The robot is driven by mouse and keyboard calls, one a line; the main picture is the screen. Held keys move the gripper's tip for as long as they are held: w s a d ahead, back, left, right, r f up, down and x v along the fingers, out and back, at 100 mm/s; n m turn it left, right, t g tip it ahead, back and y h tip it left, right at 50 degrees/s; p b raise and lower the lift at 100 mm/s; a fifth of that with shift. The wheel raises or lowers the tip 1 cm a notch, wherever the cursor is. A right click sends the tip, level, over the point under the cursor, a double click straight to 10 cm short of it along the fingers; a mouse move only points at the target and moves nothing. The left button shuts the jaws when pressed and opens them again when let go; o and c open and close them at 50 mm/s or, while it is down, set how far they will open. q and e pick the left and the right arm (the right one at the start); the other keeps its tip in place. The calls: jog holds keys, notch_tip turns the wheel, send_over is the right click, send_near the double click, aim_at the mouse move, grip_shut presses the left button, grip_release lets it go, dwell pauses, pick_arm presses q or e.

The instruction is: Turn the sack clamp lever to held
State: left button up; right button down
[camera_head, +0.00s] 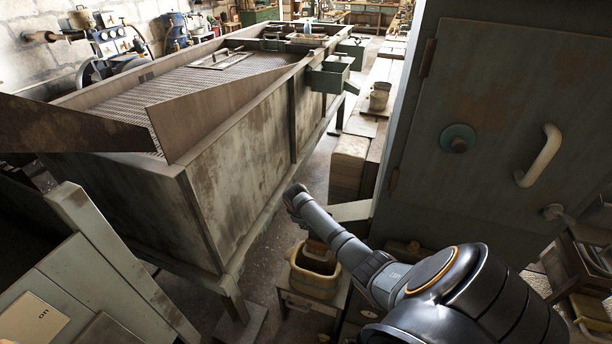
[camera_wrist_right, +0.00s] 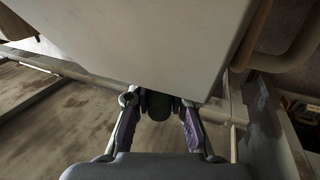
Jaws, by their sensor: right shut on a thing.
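In the right wrist view, my right gripper (camera_wrist_right: 157,112) is shut on a dark, rounded piece (camera_wrist_right: 157,103), which appears to be the end of the sack clamp lever. The purple-padded fingers stand on either side of it. The rest of the lever is hidden behind a pale flat panel that fills the upper middle of that view. In the head view, my right arm reaches from the lower right towards the large metal trough (camera_head: 240,150). Its gripper is not clearly visible there, and I cannot tell the lever's position. My left gripper is not in view.
A grey cabinet with a pale handle (camera_head: 540,156) stands at the right. A green box (camera_head: 329,75) hangs on the trough's side. A curved pipe (camera_wrist_right: 290,50) passes at the wrist view's upper right.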

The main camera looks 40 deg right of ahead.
jog(key=shift+a+t+h, duration=0.1)
jog(key=shift+t+h, duration=0.4)
jog(key=shift+h, duration=0.2)
jog(key=shift+f+h, duration=0.15)
jog(key=shift+h, duration=0.35)
jog(key=shift+f+t+h+b, duration=0.2)
jog(key=shift+t+h+b, duration=0.4)
jog(key=shift+h, duration=0.2)
jog(key=t+h+b, duration=0.1)
jog(key=h+b, duration=0.2)
jog(key=b, duration=0.3)
jog(key=t+h+b, duration=0.1)
jog(key=h+b, duration=0.1)
jog(key=b, duration=0.3)
jog(key=shift+t+h+b, duration=0.4)
jog(key=shift+r+t+h+b, duration=0.3)
jog(key=shift+h+b, duration=0.2)
jog(key=shift+b, duration=0.35)
jog(key=c, duration=1.2)
grip_release()
